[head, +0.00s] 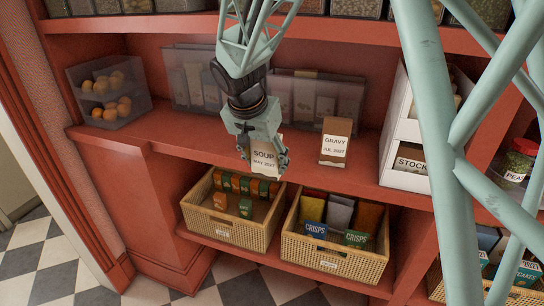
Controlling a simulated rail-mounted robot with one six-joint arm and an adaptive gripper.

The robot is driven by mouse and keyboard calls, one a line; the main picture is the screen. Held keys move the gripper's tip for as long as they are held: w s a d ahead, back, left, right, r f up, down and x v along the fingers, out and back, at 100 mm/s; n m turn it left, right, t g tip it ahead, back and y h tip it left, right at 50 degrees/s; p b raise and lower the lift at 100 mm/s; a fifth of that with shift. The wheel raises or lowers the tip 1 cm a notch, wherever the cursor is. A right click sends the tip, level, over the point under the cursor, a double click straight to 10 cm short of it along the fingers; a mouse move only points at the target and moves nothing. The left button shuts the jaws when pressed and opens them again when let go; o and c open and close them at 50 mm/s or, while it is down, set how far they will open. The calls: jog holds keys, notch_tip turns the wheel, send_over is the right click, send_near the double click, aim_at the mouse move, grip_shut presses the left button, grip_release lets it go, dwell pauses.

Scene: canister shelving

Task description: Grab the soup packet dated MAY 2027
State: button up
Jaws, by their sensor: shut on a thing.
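The soup packet (264,163), a small packet with a white label reading SOUP, MAY 2027, is in the head view at the centre. My gripper (262,154) is shut on it, with fingers on both sides. The packet is at the front edge of the red shelf, above the wicker baskets. I cannot tell whether its base touches the shelf. A brown and white packet labelled GRAVY, JUL 2027 (335,146) stands upright on the shelf to the right, apart from my gripper.
A clear bin of oranges (108,91) stands at left. Clear bins of packets (315,97) line the back. A white holder with a STOCK packet (411,162) stands at right. Two wicker baskets (227,232) (333,262) sit below. Bare shelf lies around the gravy packet.

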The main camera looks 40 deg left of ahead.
jog(key=shift+s+d, duration=0.25)
jog(key=shift+s, duration=0.7)
jog(key=shift+s+r, duration=0.2)
